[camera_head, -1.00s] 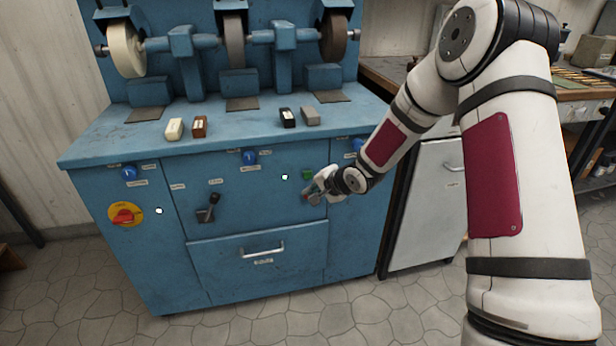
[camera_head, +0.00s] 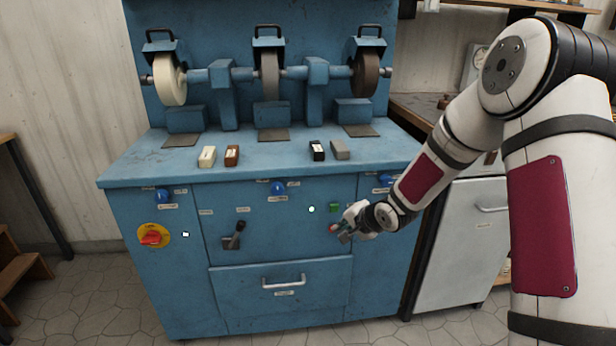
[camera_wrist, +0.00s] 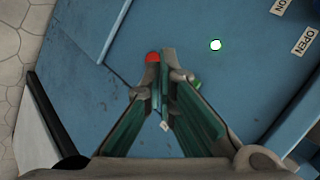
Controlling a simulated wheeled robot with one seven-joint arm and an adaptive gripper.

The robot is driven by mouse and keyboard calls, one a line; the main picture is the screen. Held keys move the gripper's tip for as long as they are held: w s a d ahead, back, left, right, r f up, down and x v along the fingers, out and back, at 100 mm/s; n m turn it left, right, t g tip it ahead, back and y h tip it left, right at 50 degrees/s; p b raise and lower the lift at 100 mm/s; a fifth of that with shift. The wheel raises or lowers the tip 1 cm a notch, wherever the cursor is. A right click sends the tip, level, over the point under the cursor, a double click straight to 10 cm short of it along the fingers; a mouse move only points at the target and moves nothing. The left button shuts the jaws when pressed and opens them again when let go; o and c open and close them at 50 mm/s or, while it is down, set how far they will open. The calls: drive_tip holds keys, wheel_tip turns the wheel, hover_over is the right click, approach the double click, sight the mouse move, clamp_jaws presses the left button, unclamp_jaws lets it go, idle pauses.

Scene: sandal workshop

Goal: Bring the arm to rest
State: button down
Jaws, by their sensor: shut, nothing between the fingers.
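My gripper (camera_head: 342,234) is at the end of my white arm, in front of the blue machine cabinet (camera_head: 280,222). In the wrist view my gripper (camera_wrist: 162,84) has its two fingers together with nothing between them. The fingertips are beside a red button (camera_wrist: 152,57); whether they touch it cannot be told. A green button (camera_head: 334,208) is just above the gripper in the head view, and a lit white indicator (camera_head: 311,209) is to its left. The arm reaches out from the right side, bent at the elbow.
The cabinet carries grinding wheels (camera_head: 170,82) and several small blocks (camera_head: 207,156) on top. A black lever (camera_head: 236,236), a red-and-yellow switch (camera_head: 152,236) and a drawer handle (camera_head: 284,281) are on its front. A white cabinet (camera_head: 462,245) stands at the right. Floor shows in front.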

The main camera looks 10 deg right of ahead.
drive_tip(key=s+d+r+n+g+h, duration=0.2)
drive_tip(key=s+d+r+n+h, duration=0.1)
drive_tip(key=s+r, duration=0.7)
drive_tip(key=s+d+r+n+g+h, duration=0.25)
drive_tip(key=s+r, duration=0.45)
drive_tip(key=s, duration=0.4)
drive_tip(key=s+a+r+n+g+y, duration=0.1)
drive_tip(key=s+a+r+n+g, duration=0.15)
drive_tip(key=s, duration=1.25)
drive_tip(key=s+a+r+n+g+y, duration=0.1)
drive_tip(key=s+a+r+n, duration=0.15)
drive_tip(key=s, duration=1.15)
wheel_tip(320, 180, up, 23)
drive_tip(key=t+p, duration=0.3)
drive_tip(key=p, duration=1.9)
drive_tip(key=shift+f, duration=0.15)
